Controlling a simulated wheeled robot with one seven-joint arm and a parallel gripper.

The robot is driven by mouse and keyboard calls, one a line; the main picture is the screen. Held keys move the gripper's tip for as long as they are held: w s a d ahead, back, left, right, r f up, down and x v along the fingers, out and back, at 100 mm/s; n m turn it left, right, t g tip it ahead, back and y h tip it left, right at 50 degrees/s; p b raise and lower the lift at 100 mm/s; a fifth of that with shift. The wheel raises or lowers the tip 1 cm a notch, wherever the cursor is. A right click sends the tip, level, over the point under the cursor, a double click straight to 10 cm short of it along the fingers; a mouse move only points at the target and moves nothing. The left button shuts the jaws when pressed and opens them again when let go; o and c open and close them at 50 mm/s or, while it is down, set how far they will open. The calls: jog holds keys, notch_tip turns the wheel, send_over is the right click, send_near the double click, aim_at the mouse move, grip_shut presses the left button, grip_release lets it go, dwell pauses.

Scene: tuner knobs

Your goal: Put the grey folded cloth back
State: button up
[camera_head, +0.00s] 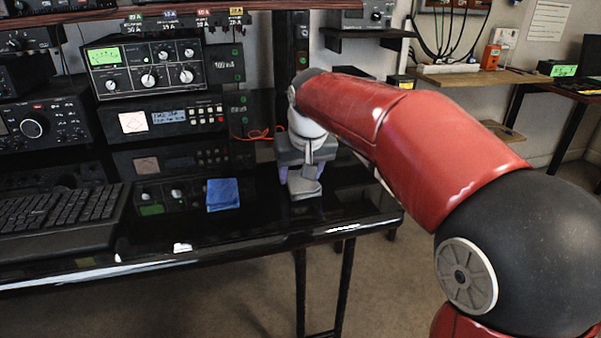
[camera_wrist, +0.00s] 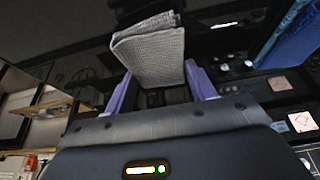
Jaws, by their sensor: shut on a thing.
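The grey folded cloth (camera_wrist: 150,52) is between the purple fingers of my gripper (camera_wrist: 161,88) in the wrist view, which shows its waffle-like weave and fold. In the head view my gripper (camera_head: 302,176) is low over the right part of the glossy black desk (camera_head: 265,222), and the cloth (camera_head: 305,188) shows below it as a pale grey patch. I cannot tell whether the cloth touches the desk. The gripper is shut on the cloth.
A blue folded cloth (camera_head: 223,194) lies on the desk left of my gripper; it also shows in the wrist view (camera_wrist: 288,40). A black keyboard (camera_head: 60,215) is further left. Radio units (camera_head: 150,68) stand behind. The desk's front edge is close.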

jog(key=o, duration=0.9)
jog(key=shift+f, duration=0.1)
jog(key=p+v, duration=0.1)
jog(key=v, duration=1.1)
jog(key=s+d+f+m, duration=0.1)
jog(key=s+d+f, duration=0.4)
jog(key=s, duration=0.2)
jog(key=s+d+f+m, duration=0.1)
jog(key=s+d+f, duration=0.3)
jog(key=s+f, duration=0.2)
jog(key=s+d+f+m+t+h, duration=0.1)
jog(key=s+d+f, duration=0.4)
jog(key=s, duration=0.5)
jog(key=shift+d+f, duration=0.3)
jog(key=shift+f, duration=0.35)
